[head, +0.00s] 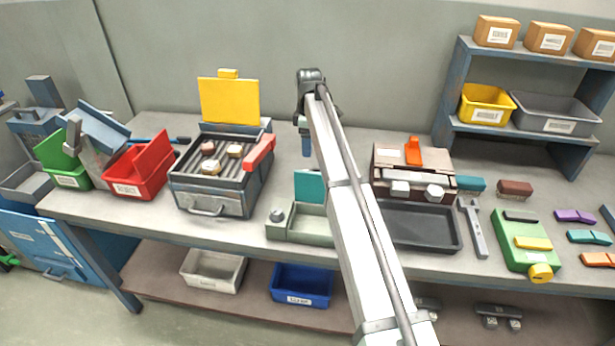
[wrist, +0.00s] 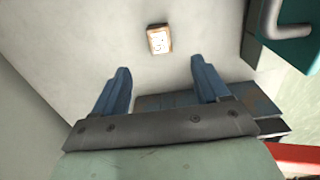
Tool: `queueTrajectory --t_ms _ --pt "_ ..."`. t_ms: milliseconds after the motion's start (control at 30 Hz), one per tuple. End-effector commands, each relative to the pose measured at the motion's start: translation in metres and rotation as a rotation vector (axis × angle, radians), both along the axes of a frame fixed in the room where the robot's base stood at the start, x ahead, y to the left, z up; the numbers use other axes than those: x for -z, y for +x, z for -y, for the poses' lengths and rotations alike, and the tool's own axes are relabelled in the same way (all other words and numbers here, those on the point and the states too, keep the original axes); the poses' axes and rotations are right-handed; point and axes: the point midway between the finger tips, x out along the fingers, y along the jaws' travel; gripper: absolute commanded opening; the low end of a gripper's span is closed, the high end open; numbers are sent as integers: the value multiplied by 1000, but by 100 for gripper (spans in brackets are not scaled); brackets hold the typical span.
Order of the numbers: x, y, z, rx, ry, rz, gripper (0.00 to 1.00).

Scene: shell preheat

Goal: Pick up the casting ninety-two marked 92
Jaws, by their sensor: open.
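My gripper (head: 306,151) hangs right of the heater, above the bench. Its two blue fingers (wrist: 160,66) are open and empty, with the block beyond their tips.
A raised yellow panel (head: 229,101) stands behind the heater, and a red handle (head: 259,151) sits at its right. A red bin (head: 137,181) is on the left. A teal-lidded box (head: 310,187), dark tray (head: 420,226) and wrench (head: 473,228) occupy the bench front.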

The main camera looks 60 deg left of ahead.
Motion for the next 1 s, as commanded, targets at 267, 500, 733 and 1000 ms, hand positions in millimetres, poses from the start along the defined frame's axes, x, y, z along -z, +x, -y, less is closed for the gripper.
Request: queueTrajectory --t_ms 267,500,733,1000 --pt "48 0 0 2 0 -1 74" --pt "69 0 0 2 1 -1 74" --pt "86 -2 -2 2 1 -2 74" --pt "118 -3 -4 2 1 -2 74"
